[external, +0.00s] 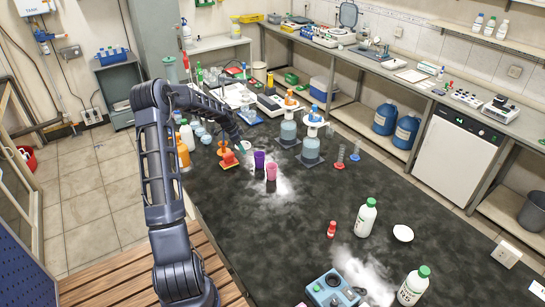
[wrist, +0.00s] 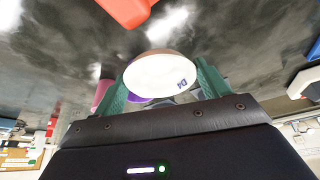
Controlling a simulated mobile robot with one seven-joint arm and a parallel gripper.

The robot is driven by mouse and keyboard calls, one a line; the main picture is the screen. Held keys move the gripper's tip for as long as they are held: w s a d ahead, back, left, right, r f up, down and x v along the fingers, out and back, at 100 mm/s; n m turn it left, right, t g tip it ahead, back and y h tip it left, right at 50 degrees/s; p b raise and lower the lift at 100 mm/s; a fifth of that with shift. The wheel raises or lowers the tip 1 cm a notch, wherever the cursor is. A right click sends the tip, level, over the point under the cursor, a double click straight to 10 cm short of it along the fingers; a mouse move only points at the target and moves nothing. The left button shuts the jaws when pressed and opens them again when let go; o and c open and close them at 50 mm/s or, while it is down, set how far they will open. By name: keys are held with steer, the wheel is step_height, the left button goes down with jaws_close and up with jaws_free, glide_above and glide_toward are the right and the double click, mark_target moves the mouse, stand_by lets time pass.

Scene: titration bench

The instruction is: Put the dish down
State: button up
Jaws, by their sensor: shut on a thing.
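My gripper (wrist: 163,88) is shut on a white round dish (wrist: 160,74). The dish sits between my two green fingers, with a small dark blue mark on the face towards the wrist camera. In the external view my gripper (external: 238,139) is over the far left part of the dark bench, and the held dish (external: 245,145) shows small and pale beside it. The gap between dish and bench cannot be told. A purple cup (external: 259,161) and a pink cup (external: 271,172) stand close by in front. Another white dish (external: 403,233) lies on the bench at the right.
An orange-red stand (external: 228,160) is near my gripper. A green-capped bottle (external: 366,219) and a small red bottle (external: 331,230) stand nearer. The middle bench is mostly clear.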

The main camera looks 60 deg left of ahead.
step_height(320, 180, down, 6)
steer(key=shift+f, duration=0.1)
steer(key=shift+w+a, duration=0.35)
steer(key=shift+w, duration=0.35)
steer(key=shift+w+a+f, duration=0.2)
steer(key=shift+w+a, duration=0.15)
steer(key=shift+w, duration=0.2)
steer(key=shift+w+a+f, duration=0.15)
steer(key=shift+w+a, duration=0.15)
steer(key=shift+w, duration=0.25)
steer(key=shift+f, duration=0.1)
steer(key=shift+f, duration=0.15)
steer(key=o, duration=1.1)
steer(key=v, duration=1.2)
